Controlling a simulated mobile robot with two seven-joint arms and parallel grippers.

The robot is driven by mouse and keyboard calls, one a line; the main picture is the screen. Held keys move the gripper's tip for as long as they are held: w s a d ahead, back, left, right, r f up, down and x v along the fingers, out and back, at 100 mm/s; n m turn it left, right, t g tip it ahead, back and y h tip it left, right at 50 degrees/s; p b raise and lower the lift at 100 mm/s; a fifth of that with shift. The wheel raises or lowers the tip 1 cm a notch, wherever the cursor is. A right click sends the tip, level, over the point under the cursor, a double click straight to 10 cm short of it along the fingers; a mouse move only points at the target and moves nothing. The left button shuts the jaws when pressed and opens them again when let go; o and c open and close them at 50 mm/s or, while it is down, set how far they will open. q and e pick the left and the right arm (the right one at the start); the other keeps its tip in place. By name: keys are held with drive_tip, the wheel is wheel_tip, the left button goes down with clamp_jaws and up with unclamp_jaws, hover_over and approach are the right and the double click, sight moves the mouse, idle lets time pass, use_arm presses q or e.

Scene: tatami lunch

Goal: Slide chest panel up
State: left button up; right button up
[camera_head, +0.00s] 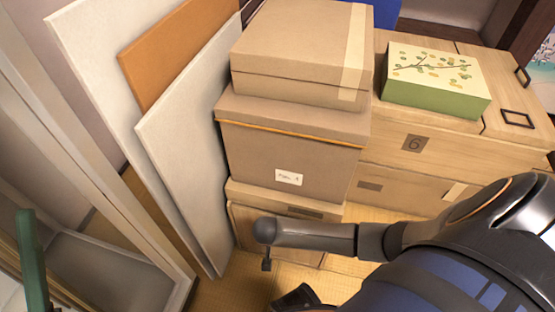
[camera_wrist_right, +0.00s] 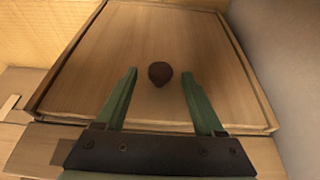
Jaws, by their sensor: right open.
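The chest panel (camera_wrist_right: 115,60) is a flat light wood board inside a raised wooden frame, filling most of the right wrist view. A dark round knob (camera_wrist_right: 160,73) stands out from its middle. My right gripper (camera_wrist_right: 160,88) is open, with one green finger on each side of the knob and space between. Contact with the panel cannot be told. In the head view my right arm reaches in from the right, in front of a low wooden chest (camera_head: 245,225) under stacked boxes, hiding part of its front.
Two cardboard boxes (camera_head: 290,135) are stacked on the low chest. Several boards (camera_head: 190,140) lean at its left. A wooden chest (camera_head: 400,150) with a green box (camera_head: 435,95) on top stands at right. A green upright piece (camera_head: 32,260) shows at lower left. Tatami lies below.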

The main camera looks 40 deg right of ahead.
drive_tip(key=shift+w+d+f, duration=0.2)
drive_tip(key=shift+d+f, duration=0.05)
drive_tip(key=shift+f, duration=0.35)
clamp_jaws()
drive_tip(key=shift+s, duration=0.1)
idle(1.0)
